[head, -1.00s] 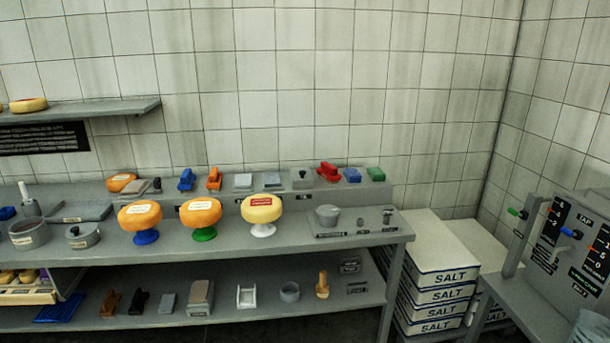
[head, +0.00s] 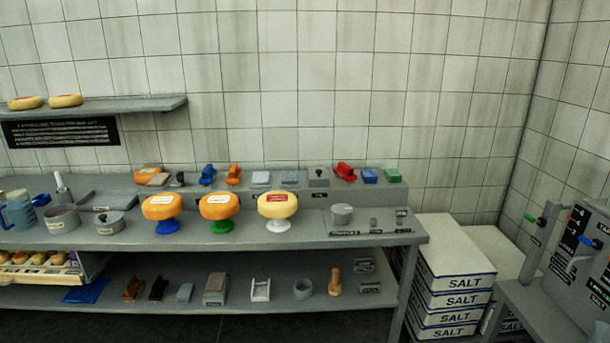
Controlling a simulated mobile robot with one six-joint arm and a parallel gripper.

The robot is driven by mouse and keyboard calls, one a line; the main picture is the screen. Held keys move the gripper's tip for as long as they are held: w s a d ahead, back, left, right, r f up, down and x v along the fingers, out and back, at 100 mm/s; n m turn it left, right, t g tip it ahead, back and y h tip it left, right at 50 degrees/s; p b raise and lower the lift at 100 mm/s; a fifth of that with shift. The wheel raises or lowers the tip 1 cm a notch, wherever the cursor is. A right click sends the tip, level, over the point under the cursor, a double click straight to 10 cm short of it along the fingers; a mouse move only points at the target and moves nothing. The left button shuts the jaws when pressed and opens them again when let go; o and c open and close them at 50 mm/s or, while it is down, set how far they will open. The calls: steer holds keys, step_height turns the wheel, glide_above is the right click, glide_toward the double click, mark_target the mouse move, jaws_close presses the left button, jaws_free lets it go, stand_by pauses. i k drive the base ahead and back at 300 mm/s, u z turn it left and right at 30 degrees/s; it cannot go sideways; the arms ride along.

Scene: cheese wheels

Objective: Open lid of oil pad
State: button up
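I cannot tell for certain which thing is the oil pad, as most labels are too small to read. A small grey box with a dark knob on top (head: 318,177) sits on the raised back ledge of the bench. A round grey pot with a knobbed lid (head: 109,225) stands on the bench top at the left, its lid on. Two flat grey pads, one left (head: 261,180) and one right (head: 289,178), lie on the ledge left of the knobbed box. My gripper is not in view.
Three cheese wheels on blue, green and white stands, the white-stand one (head: 278,204) nearest the box, stand along the bench (head: 240,240). Coloured blocks and a red tool (head: 345,172) lie on the ledge. Salt boxes (head: 455,270) are stacked right of the bench. A lever panel (head: 575,250) stands far right.

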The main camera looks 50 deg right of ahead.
mark_target(318, 175)
steer(key=u, duration=0.65)
steer(key=k, duration=1.55)
steer(key=z, duration=1.1)
steer(key=i, duration=0.85)
steer(key=u, duration=0.15)
